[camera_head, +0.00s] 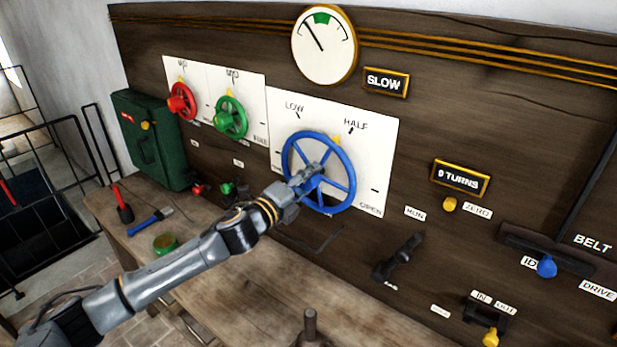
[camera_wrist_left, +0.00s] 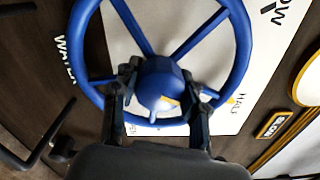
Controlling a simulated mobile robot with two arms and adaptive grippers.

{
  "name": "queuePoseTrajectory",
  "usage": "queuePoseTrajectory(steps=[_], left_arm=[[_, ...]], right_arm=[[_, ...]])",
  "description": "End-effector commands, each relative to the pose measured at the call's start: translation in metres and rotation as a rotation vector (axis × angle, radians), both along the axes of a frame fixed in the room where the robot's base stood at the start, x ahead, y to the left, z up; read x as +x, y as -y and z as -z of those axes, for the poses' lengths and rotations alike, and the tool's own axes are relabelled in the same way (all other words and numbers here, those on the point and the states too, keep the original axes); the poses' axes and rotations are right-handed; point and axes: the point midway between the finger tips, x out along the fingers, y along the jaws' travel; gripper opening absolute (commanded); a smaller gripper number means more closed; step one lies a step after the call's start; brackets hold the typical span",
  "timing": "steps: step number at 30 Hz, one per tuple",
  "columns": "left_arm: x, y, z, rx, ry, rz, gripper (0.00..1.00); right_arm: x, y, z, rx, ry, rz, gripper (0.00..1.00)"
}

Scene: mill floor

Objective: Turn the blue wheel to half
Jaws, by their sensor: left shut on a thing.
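The blue wheel (camera_head: 349,187) is mounted on a white plate (camera_head: 385,140) marked LOW, HALF and OPEN. Its yellow pointer (camera_head: 337,139) is at the upper right of the rim, close to the HALF mark (camera_head: 351,130); I cannot tell if they line up exactly. My left gripper (camera_head: 308,178) is at the wheel's middle, shut on it. In the left wrist view, the fingers of this gripper (camera_wrist_left: 158,112) lie on either side of the blue hub (camera_wrist_left: 160,80), among the spokes. The yellow pointer also shows there (camera_wrist_left: 231,100). My right gripper is not in view.
A red wheel (camera_head: 181,101) and a green wheel (camera_head: 231,117) are left of the blue one. Above is a round gauge (camera_head: 325,50), its needle left of the green band. A black lever (camera_head: 400,256) is at lower right. Tools (camera_head: 150,220) lie on the wooden bench (camera_head: 250,310).

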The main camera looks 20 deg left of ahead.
Motion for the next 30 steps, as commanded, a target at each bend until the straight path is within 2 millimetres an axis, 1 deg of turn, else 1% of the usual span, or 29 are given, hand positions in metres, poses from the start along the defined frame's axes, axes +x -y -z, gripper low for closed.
queuePoseTrajectory(steps=[9, 22, 23, 24, 26, 30], left_arm=[[0.0, 0.0003, 0.0003, 0.076, 0.027, 0.001, 0.12], [-0.0002, 0.0005, 0.0008, 0.082, 0.029, 0.0, 0.12], [-0.0002, 0.0005, 0.0009, 0.082, 0.029, 0.0, 0.48], [-0.0002, 0.0005, 0.0009, 0.082, 0.029, 0.0, 0.56], [-0.0002, 0.0005, 0.0008, 0.082, 0.029, 0.0, 0.67], [-0.0001, 0.0003, 0.0006, 0.082, 0.029, 0.0, 0.67]], right_arm=[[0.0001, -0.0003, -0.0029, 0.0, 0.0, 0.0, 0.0], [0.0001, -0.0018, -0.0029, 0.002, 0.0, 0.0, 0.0], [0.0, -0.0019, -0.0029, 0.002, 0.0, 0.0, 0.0], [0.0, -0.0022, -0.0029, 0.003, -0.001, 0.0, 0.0], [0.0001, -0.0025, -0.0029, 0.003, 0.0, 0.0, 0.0], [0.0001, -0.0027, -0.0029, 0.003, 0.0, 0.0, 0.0]])
